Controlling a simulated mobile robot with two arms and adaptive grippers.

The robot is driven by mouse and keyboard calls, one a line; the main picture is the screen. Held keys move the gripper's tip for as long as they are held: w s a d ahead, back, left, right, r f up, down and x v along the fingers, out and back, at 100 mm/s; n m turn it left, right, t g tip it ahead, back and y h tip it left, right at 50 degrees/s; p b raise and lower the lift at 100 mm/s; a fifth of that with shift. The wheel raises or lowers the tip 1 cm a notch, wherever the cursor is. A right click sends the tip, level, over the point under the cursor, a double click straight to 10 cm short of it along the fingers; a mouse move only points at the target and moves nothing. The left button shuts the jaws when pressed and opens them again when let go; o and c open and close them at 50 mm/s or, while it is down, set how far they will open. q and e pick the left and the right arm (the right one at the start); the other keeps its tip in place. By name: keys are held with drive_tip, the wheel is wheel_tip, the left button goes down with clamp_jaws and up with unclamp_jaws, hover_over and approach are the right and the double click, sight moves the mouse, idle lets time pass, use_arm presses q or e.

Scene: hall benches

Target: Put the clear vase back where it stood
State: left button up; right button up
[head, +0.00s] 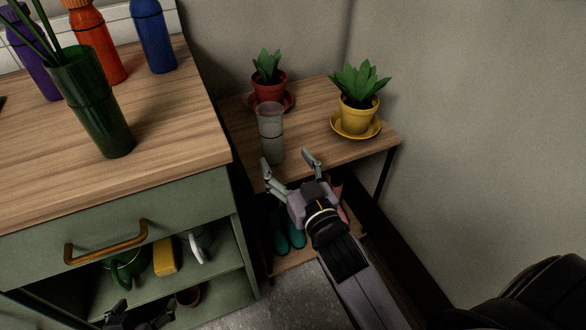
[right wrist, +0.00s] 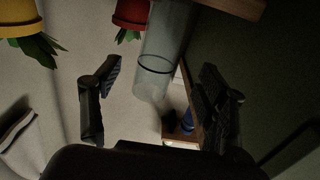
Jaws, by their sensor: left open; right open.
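The clear vase (head: 270,133), greyish and see-through with a dark ring, stands upright and empty near the front edge of the small wooden side table (head: 310,130). It also shows upside down in the right wrist view (right wrist: 166,45), between the two fingers but beyond them. My right gripper (head: 288,160) is open and empty at the table's front edge, just in front of the vase; I cannot tell whether a finger touches it. My left gripper (head: 140,320) is low at the bottom edge in front of the green cabinet, dark and partly cut off.
A red potted plant (head: 268,85) and a yellow one (head: 357,110) stand behind and right of the vase. The cabinet top (head: 170,120) holds a dark green vase (head: 92,100) with stems and several bottles. Teal boots (head: 288,232) are under the side table.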

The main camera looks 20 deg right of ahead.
use_arm(q)
drive_tip(key=shift+s+a+f+g, duration=0.15)
drive_tip(key=shift+s+f+g, duration=0.2)
drive_tip(key=shift+s, duration=0.2)
use_arm(e)
drive_tip(key=s+f+n+g, duration=0.1)
drive_tip(key=s+f+g, duration=0.8)
drive_tip(key=s+f, duration=0.5)
drive_tip(key=shift+s+d+n+g+y, duration=0.25)
drive_tip(key=shift+s+n+g+y, duration=0.05)
drive_tip(key=shift+s+g+y, duration=0.1)
